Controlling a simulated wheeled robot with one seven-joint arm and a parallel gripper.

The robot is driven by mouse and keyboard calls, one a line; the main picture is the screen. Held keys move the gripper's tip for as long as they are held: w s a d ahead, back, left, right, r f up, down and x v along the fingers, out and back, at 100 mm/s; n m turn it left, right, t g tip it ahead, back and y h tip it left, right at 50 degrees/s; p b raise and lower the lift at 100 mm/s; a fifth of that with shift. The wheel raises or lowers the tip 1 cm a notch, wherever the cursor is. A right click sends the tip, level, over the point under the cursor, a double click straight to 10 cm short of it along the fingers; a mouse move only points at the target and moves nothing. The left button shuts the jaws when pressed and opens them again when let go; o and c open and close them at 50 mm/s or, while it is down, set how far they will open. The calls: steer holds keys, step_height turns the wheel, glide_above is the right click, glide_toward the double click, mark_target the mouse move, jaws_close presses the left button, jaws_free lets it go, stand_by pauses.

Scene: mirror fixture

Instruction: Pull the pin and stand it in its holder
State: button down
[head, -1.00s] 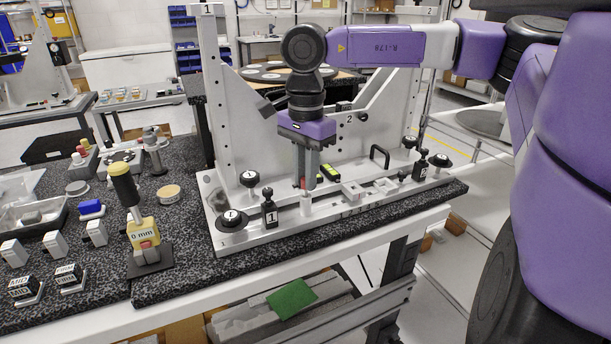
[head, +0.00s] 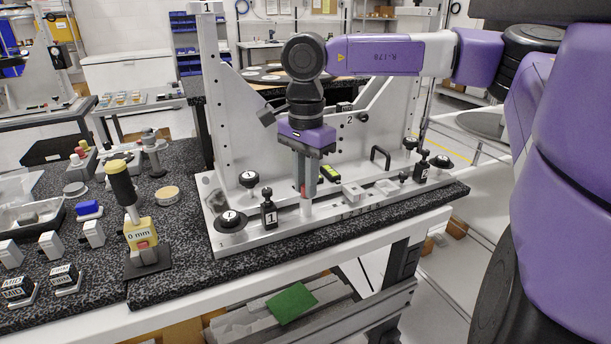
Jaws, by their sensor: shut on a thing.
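My gripper (head: 308,196) points straight down over the front part of the white fixture base (head: 262,238). Its grey fingers are close together and shut on a slim thing, which I take to be the pin; a red bit (head: 303,188) of it shows at the left finger. The fingers hide most of it. A short pale cylinder (head: 306,208) stands on the base just below the fingertips; I cannot tell whether it joins the red part. I cannot tell for sure which part is the holder. Pale blocks with recesses (head: 353,191) sit right of the gripper.
Black knobs (head: 249,179) and a black block marked 1 (head: 269,212) stand left of the gripper. A block marked 2 (head: 421,168) and a black handle (head: 380,156) are to the right. The upright plate (head: 235,120) rises behind. A yellow 0 mm gauge (head: 141,232) stands left.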

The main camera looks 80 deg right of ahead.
steer(key=c, duration=1.3)
jaws_free()
steer(key=shift+r, duration=3.95)
